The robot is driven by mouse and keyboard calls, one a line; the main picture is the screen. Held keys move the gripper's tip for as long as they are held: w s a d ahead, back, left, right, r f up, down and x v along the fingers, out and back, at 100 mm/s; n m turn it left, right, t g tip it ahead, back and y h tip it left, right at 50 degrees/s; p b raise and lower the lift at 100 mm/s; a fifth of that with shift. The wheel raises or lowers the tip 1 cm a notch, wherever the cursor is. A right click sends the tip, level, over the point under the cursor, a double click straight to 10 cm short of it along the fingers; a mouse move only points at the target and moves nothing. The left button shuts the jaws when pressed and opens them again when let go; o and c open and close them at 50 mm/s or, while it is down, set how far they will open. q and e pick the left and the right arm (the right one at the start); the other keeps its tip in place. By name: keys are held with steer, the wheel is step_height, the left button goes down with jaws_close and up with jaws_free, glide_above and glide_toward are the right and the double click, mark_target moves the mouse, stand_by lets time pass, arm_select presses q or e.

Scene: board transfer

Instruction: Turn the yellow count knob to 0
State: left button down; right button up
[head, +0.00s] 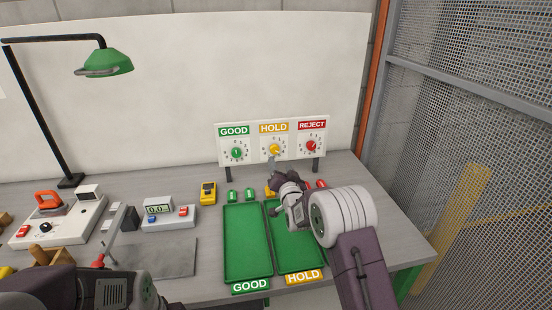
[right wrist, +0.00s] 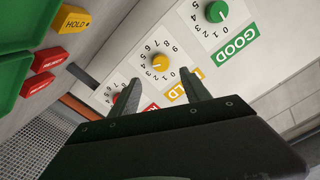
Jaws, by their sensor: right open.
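The yellow count knob (head: 275,149) is on the middle dial, under the HOLD label (head: 273,128), on a white upright panel. The knob also shows in the right wrist view (right wrist: 160,62), with a small pale mark on its face; I cannot surely read which digit it points to. My right gripper (head: 272,166) is in front of and slightly below this dial. In the right wrist view the right gripper (right wrist: 161,77) has its two fingers apart, with the knob beyond the gap between their tips and nothing held. My left gripper is not seen; only part of that arm shows.
A green GOOD knob (head: 236,153) and a red REJECT knob (head: 311,146) flank the yellow one. Green trays (head: 246,271) lie below the panel, partly hidden by my right arm. A yellow device (head: 208,192) and a display box (head: 168,214) stand left. A mesh fence is right.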

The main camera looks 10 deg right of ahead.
mark_target(275, 151)
steer(key=w+p, duration=0.5)
steer(key=w, duration=0.4)
steer(key=shift+r+p, duration=0.1)
steer(key=shift+p, duration=0.3)
jaws_close()
